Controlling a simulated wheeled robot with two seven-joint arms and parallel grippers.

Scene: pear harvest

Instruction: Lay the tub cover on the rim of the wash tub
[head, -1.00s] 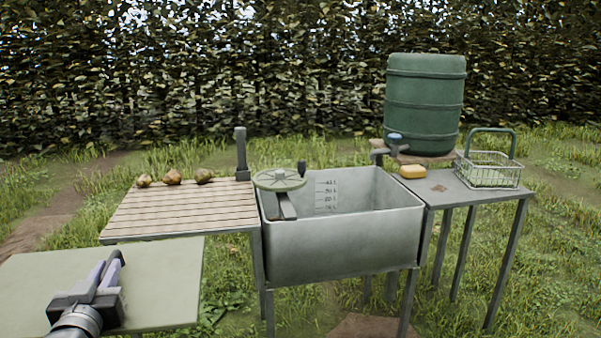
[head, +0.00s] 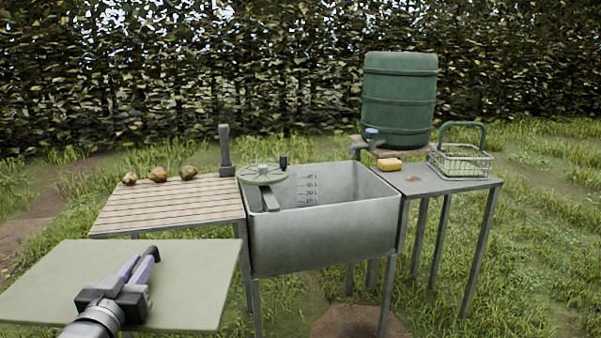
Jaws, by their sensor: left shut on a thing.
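The tub cover (head: 200,285) is a flat, pale green board at the lower left of the head view. My left gripper (head: 146,262) is over it, shut on what looks like its dark handle; the fingers partly hide the grip. The board looks about level, in front of the slatted table. The wash tub (head: 325,238) is a grey, open-topped metal basin on legs, right of and beyond the cover. The cover is apart from its rim. Volume marks show on its inner back wall. My right gripper is not in view.
A round green wheel (head: 262,174) sits at the tub's left end. Three pears (head: 158,174) lie on the slatted table (head: 170,208). Right of the tub, a side table (head: 425,183) bears a yellow-orange block (head: 389,164) and wire basket (head: 462,163). A green barrel (head: 400,100) stands behind.

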